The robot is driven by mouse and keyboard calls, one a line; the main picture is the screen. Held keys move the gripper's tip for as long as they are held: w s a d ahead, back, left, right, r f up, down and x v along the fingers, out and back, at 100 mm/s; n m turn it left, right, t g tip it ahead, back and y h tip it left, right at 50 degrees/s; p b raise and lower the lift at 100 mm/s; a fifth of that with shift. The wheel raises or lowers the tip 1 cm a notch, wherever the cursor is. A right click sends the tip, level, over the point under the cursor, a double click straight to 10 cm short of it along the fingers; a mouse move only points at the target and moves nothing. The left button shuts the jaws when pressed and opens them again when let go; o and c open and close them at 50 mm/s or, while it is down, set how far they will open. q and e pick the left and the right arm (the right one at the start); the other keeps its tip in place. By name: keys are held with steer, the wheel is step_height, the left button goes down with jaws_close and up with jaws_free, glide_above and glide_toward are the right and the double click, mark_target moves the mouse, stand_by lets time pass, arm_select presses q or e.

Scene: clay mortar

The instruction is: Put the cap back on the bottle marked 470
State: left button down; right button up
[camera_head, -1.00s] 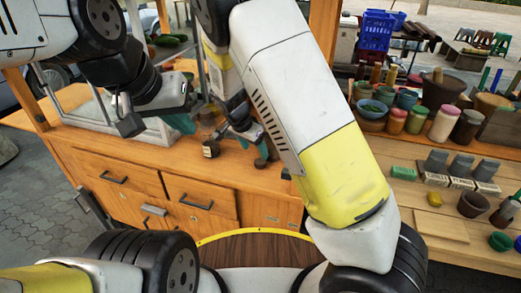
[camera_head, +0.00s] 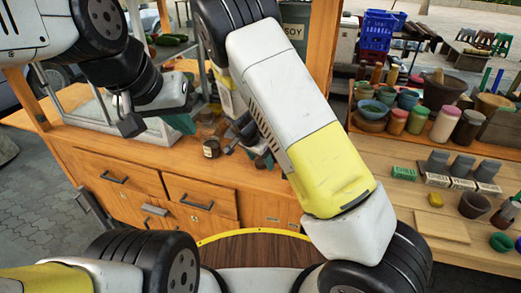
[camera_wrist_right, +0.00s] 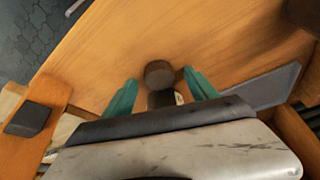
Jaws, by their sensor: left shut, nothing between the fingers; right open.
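A dark bottle with a pale label (camera_head: 211,148) stands on the wooden counter in the head view; its marking is too small to read. In the right wrist view, a round dark brown piece (camera_wrist_right: 158,74) lies between the teal fingers of my right gripper (camera_wrist_right: 160,78), with a gap on each side. Just below it a dark bottle with a pale label (camera_wrist_right: 164,98) is partly hidden by the gripper body. I cannot tell whether the brown piece is a cap. My left gripper (camera_head: 182,123) is shut and empty over the counter, left of the bottle.
Another dark jar (camera_head: 207,117) stands behind the bottle. My right arm hides part of the counter. A side shelf on the right holds jars, bowls, small boxes and a board (camera_head: 440,224). The counter's front left is clear.

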steer(key=c, duration=1.4)
